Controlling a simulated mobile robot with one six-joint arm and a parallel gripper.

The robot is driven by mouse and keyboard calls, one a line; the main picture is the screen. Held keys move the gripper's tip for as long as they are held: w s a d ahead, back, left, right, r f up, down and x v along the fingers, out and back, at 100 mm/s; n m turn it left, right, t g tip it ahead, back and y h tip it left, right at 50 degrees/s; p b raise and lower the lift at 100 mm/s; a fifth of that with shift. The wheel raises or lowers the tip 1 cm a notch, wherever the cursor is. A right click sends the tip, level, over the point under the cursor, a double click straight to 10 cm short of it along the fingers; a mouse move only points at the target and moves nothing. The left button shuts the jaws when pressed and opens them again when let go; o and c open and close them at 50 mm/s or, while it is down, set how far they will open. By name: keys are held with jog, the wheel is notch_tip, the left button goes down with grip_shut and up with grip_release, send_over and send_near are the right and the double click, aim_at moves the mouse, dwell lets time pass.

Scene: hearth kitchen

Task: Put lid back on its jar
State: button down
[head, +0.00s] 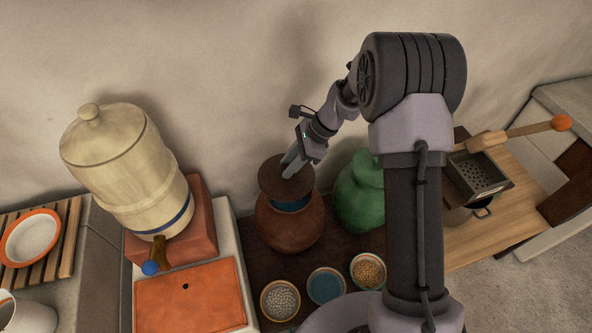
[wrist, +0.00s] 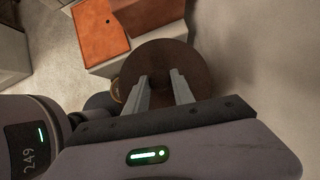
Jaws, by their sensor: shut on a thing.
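The lid (head: 284,184) is a dark brown round disc. My gripper (head: 290,172) is shut on it, with the fingers reaching down to its middle. The jar (head: 290,231) is a round reddish-brown pot with a blue band below its mouth. The lid is over the jar's mouth, shifted toward the back left, and blue shows past its front right edge. I cannot tell whether lid and rim touch. In the wrist view the lid (wrist: 190,60) spreads out beyond my gripper's fingers (wrist: 164,84) and hides the jar.
A green jar (head: 360,193) stands close on the right. Bowls of grey bits (head: 280,299), something blue (head: 325,286) and orange-brown bits (head: 368,270) stand in front. A large beige dispenser (head: 125,170) and an orange box (head: 190,297) are on the left. The wall is close behind.

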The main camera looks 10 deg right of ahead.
aim_at(292, 177)
jog(key=shift+w+d+m, duration=0.3)
jog(key=shift+d, duration=0.1)
jog(key=shift+f+t, duration=0.15)
jog(key=shift+t, duration=0.15)
jog(key=shift+f+b, duration=0.3)
jog(key=shift+b, duration=0.1)
notch_tip(292, 177, down, 6)
jog(key=b, duration=0.4)
jog(key=shift+r, duration=0.1)
jog(key=shift+f+b, duration=0.6)
jog(key=shift+b, duration=0.05)
jog(key=c, duration=1)
grip_release()
